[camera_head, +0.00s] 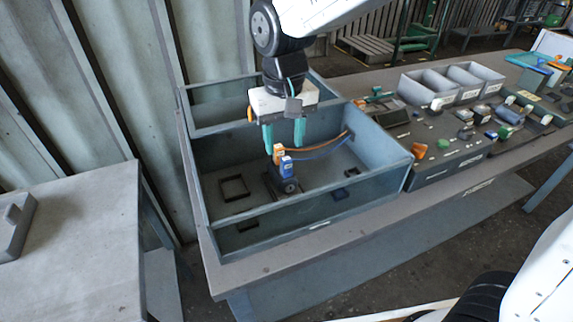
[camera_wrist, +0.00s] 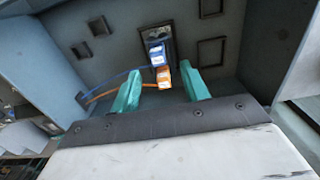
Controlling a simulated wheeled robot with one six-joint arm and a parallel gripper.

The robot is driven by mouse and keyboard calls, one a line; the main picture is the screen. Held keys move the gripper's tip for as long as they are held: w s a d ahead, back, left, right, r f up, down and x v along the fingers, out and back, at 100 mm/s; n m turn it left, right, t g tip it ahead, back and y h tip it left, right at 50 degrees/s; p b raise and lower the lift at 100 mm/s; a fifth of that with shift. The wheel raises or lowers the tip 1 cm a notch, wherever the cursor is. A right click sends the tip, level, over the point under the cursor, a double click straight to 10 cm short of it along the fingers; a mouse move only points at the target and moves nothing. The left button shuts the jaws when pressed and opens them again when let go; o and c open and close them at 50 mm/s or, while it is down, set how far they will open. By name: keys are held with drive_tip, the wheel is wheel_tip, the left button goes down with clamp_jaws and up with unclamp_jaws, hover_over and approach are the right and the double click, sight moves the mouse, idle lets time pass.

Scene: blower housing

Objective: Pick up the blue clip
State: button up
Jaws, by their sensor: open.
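The blue clip (camera_head: 287,167) sits on a small dark mount inside the grey open-topped housing (camera_head: 385,190), beside an orange clip (camera_head: 278,151). In the wrist view the blue clip (camera_wrist: 156,52) is just beyond the orange clip (camera_wrist: 163,77), and a blue and an orange wire run from them to the housing wall. My gripper (camera_head: 284,135) has two teal fingers and hangs inside the housing above the clips. In the wrist view my gripper (camera_wrist: 163,85) is open, its fingers apart on either side of the orange clip, with the blue clip farther out. Nothing is visibly held.
The housing walls surround my gripper on its sides. The workbench (camera_head: 245,265) carries grey bins (camera_head: 432,84) and trays of loose parts to the right. A separate grey table (camera_head: 90,215) stands at the left. The housing floor has several square frames.

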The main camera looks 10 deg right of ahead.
sight(286, 159)
drive_tip(key=f, duration=0.6)
drive_tip(key=shift+s+d, duration=0.2)
drive_tip(key=c, duration=0.8)
